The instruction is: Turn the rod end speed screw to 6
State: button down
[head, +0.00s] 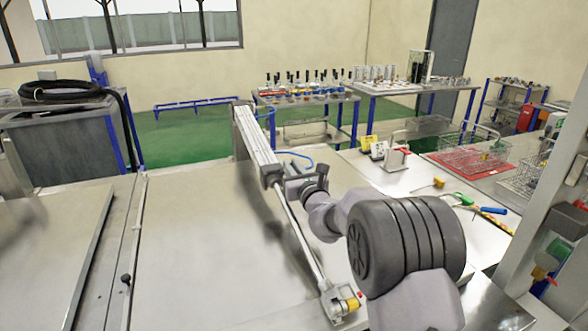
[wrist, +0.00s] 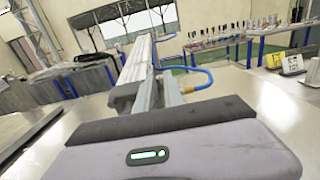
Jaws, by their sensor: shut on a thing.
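The pneumatic cylinder (head: 255,145) is a long silver body lying over the pale metal bench, with its rod (head: 300,240) extended toward the front. In the wrist view the cylinder (wrist: 134,68) runs away from me, with a blue hose (wrist: 203,72) looping from its right side. My gripper (head: 308,187) is at the rod end of the cylinder body, closed on the small rod end speed screw there. The screw, its scale and the fingertips are too small or hidden to read. My gripper housing fills the bottom of the wrist view.
A yellow-tipped fitting (head: 350,303) sits at the front end of the rod. The bench left of the cylinder is clear.

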jog(key=shift+a+r+m+t+h+p, duration=0.15)
jog(key=shift+m+t+h+p, duration=0.15)
jog(key=shift+m+h+p, duration=0.5)
jog(key=shift+h+p, duration=0.4)
jog(key=shift+p, duration=0.15)
jog(key=c, duration=1.7)
grip_release()
jog(key=shift+c, duration=0.2)
